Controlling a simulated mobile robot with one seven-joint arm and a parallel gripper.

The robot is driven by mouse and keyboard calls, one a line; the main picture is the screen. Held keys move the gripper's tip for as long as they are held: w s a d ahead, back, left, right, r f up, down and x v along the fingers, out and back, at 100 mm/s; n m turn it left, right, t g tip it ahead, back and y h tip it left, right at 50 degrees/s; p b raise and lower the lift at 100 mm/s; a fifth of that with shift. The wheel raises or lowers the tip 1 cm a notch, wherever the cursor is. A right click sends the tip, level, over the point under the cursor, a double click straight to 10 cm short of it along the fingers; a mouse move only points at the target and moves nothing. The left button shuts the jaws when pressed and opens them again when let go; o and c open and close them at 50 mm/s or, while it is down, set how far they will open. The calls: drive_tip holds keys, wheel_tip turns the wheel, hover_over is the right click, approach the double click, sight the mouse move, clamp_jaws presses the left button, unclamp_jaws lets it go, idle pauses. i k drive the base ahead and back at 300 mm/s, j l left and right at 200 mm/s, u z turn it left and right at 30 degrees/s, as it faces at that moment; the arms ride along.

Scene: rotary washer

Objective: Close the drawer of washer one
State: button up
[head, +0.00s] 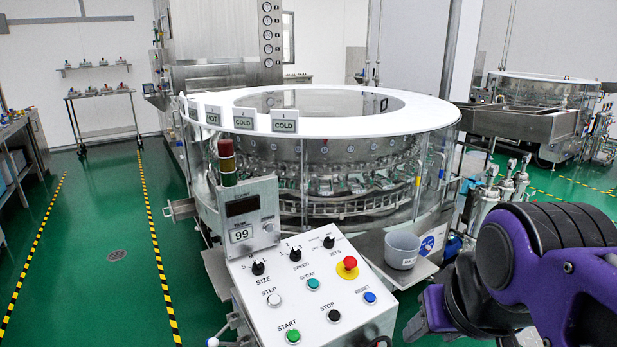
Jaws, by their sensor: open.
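A large round washer (330,117) with a white ring top and clear side walls stands in the middle of the head view. Its top carries small signs reading HOT and COLD. A small metal box-like part (180,208) juts out from its lower left side; it may be the drawer, but I cannot tell for sure or see how far out it is. My purple and black arm fills the lower right corner, apart from that part. I cannot make out my gripper's fingers in this view.
A sloped control panel (335,300) with buttons and a red stop knob stands in front of the washer. A grey bucket (401,250) sits on a metal shelf at its right. A second machine (540,110) is at the back right. The green floor on the left is clear.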

sight(181, 210)
drive_tip(key=k+j, duration=0.1)
drive_tip(key=j, duration=0.45)
drive_tip(key=k+j, duration=0.1)
drive_tip(key=j, duration=0.45)
drive_tip(key=k+j, duration=0.1)
drive_tip(key=j, duration=0.45)
drive_tip(key=i+j, duration=0.1)
drive_tip(key=j, duration=0.7)
drive_tip(key=i+j, duration=0.1)
drive_tip(key=j, duration=0.3)
drive_tip(key=i+j, duration=0.1)
drive_tip(key=j, duration=0.35)
drive_tip(key=i+j, duration=0.25)
drive_tip(key=j, duration=0.15)
drive_tip(key=i+j, duration=0.2)
drive_tip(key=j, duration=0.2)
drive_tip(key=i+j+u, duration=0.1)
drive_tip(key=i+j, duration=0.15)
drive_tip(key=j, duration=0.15)
drive_tip(key=i+j, duration=0.2)
drive_tip(key=j, duration=0.15)
drive_tip(key=i+j+u, duration=0.2)
drive_tip(key=i, duration=0.5)
drive_tip(key=i+j+u, duration=0.2)
drive_tip(key=i, duration=0.55)
